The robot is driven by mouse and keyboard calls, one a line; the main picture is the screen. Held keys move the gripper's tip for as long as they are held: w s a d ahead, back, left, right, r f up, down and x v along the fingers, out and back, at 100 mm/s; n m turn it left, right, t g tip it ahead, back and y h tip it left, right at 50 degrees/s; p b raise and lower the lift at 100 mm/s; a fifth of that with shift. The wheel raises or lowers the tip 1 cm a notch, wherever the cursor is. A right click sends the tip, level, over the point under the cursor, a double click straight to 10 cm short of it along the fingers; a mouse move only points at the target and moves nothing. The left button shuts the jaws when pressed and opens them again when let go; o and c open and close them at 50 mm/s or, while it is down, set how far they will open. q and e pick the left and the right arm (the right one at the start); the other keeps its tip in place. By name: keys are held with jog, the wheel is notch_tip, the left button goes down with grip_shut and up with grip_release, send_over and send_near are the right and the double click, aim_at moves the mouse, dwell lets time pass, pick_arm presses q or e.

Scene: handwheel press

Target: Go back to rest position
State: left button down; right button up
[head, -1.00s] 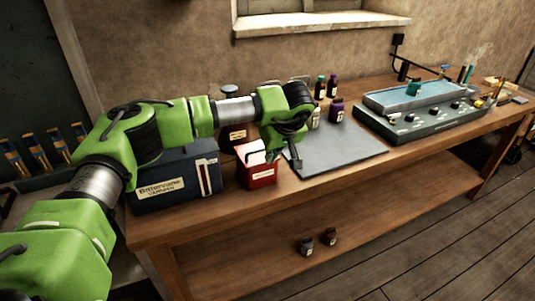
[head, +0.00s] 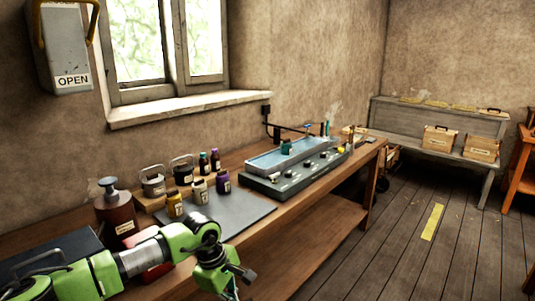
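My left arm reaches in from the lower left, in green and grey. Its gripper (head: 242,276) points down near the bottom of the head view, in front of the bench's front edge. The fingers are small and partly cut off by the lower picture edge, so I cannot tell whether they are open or shut. I see nothing clearly held in them. A red box (head: 152,272) on the bench is mostly hidden behind my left arm. My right gripper is not in view.
The wooden bench (head: 300,225) carries a grey mat (head: 240,211), several small bottles, a brown pump bottle (head: 116,212) and a grey device with a blue basin (head: 290,155). A dark case (head: 45,256) lies at left.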

pick_arm(q)
jog(key=s+d+f+n+t+h, duration=0.1)
jog(key=d+f+n+h, duration=0.2)
jog(key=d+n+h, duration=0.4)
jog(key=d+f+n+t+h, duration=0.2)
jog(key=d+f+n+h, duration=0.2)
jog(key=d+n, duration=0.5)
jog(key=s+a+f+n+t+y, duration=0.35)
jog(key=a+f+n, duration=0.55)
jog(key=f+n, duration=0.4)
jog(key=s+a+f+n+t+y, duration=0.3)
jog(key=s+a+f+n+y, duration=0.15)
jog(key=a+f+n, duration=0.75)
jog(key=s+a+f+n+g+y, duration=0.35)
jog(key=s+f+n, duration=0.45)
jog(key=s+f, duration=0.55)
jog(key=s+a+f+n+g, duration=0.1)
jog(key=s+f+n+g, duration=0.1)
jog(key=s, duration=0.7)
jog(key=s+a+f+n+g+y, duration=0.1)
jog(key=s+a+f+n+g, duration=0.1)
jog(key=s, duration=0.8)
jog(key=s+a+f+n+g, duration=0.1)
jog(key=s+a+f+n, duration=0.1)
jog(key=s, duration=0.8)
jog(key=shift+s+f+n+g+y, duration=0.2)
jog(key=shift+f+n+g+y, duration=0.25)
jog(key=shift+n, duration=0.25)
jog(key=shift+a, duration=0.1)
